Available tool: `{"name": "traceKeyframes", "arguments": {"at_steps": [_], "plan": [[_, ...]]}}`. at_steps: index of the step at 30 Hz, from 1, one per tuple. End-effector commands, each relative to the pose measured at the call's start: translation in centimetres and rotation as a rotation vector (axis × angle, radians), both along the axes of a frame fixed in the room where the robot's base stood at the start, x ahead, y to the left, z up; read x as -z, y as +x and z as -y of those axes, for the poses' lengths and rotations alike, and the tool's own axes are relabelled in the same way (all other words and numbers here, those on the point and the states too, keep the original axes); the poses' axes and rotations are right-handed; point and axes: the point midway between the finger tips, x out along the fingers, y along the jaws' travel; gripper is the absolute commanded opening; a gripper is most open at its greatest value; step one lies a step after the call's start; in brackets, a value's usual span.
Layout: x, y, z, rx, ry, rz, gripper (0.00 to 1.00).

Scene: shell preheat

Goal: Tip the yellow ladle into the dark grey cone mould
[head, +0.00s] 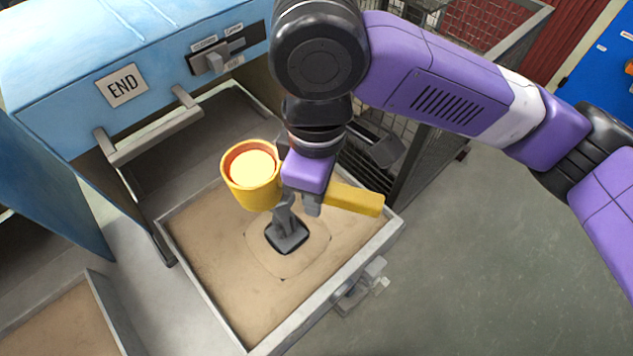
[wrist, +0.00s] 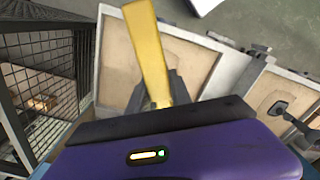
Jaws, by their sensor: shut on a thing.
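The yellow ladle (head: 262,193) is in my gripper (head: 312,200), above a sand-filled tray. Its cup is upright and holds a pale, glowing fill; its handle (head: 355,199) points right. In the wrist view the yellow handle (wrist: 151,55) runs up from between my fingers (wrist: 158,97). The dark grey cone mould (head: 287,236) seems to be the dark piece set in the middle of the sand, below and slightly right of the cup. My gripper is shut on the handle. The cup is not visible in the wrist view.
The sand tray (head: 380,243) has a raised metal rim with a latch (head: 362,285) at its right side. A wire mesh cage (head: 440,130) stands behind my arm. Open floor lies right.

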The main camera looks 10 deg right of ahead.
Motion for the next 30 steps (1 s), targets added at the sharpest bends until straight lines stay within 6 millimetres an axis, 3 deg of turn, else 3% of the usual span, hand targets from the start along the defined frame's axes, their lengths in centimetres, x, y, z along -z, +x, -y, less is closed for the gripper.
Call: {"name": "traceKeyframes", "arguments": {"at_steps": [26, 30], "plan": [[4.0, 0.1, 0.0, 0.002, 0.001, 0.002, 0.00], [3.9, -0.2, -0.1, 0.011, 0.075, -0.152, 0.00]]}}
